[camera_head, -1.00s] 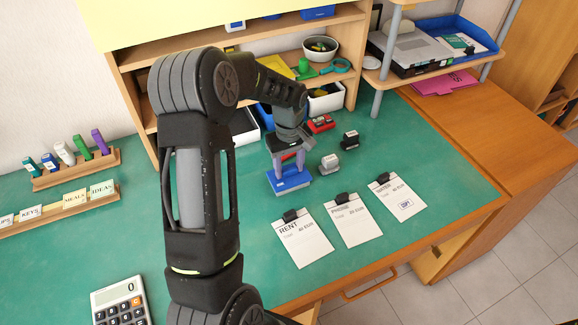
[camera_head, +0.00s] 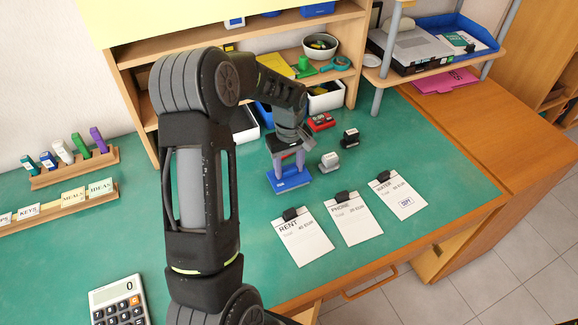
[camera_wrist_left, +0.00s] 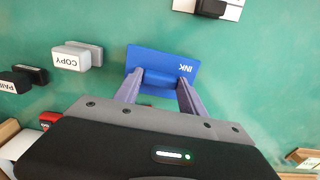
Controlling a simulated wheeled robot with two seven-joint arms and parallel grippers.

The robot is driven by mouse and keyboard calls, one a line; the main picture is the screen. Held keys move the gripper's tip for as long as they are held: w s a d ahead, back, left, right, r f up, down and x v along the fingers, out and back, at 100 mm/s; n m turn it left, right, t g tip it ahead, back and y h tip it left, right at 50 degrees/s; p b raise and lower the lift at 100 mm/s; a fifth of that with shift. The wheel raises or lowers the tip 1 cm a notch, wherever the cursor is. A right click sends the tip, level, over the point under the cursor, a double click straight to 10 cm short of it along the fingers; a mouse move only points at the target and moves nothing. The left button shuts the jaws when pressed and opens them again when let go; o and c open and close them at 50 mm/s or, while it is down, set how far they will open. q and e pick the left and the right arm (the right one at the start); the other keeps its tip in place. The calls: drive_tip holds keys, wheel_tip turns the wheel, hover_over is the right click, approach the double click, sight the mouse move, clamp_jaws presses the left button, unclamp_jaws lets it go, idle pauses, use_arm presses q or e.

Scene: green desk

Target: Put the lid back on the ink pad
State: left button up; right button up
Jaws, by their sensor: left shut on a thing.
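The blue lid marked INK (camera_wrist_left: 165,68) is between the fingers of my left gripper (camera_wrist_left: 158,90) in the left wrist view. The fingers are shut on the raised block on top of the lid. In the head view the blue lid (camera_head: 290,182) is low at the desk surface, under my left gripper (camera_head: 289,163). The ink pad cannot be told apart from the lid; anything beneath the lid is hidden. I cannot tell whether the lid is seated. My right gripper is not in view.
A grey COPY stamp (camera_head: 329,163) and a black stamp (camera_head: 350,138) stand right of the lid. A red item (camera_head: 320,122) lies behind. Clipped papers (camera_head: 302,238) lie in front.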

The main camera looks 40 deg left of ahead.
use_arm(q)
drive_tip(key=shift+f+b, duration=0.35)
drive_tip(key=shift+f, duration=0.05)
idle(0.6)
drive_tip(key=o, duration=1.4)
drive_tip(key=shift+r, duration=0.15)
wheel_tip(320, 180, up, 8)
drive_tip(key=shift+f+b, duration=0.2)
drive_tip(key=shift+b, duration=0.15)
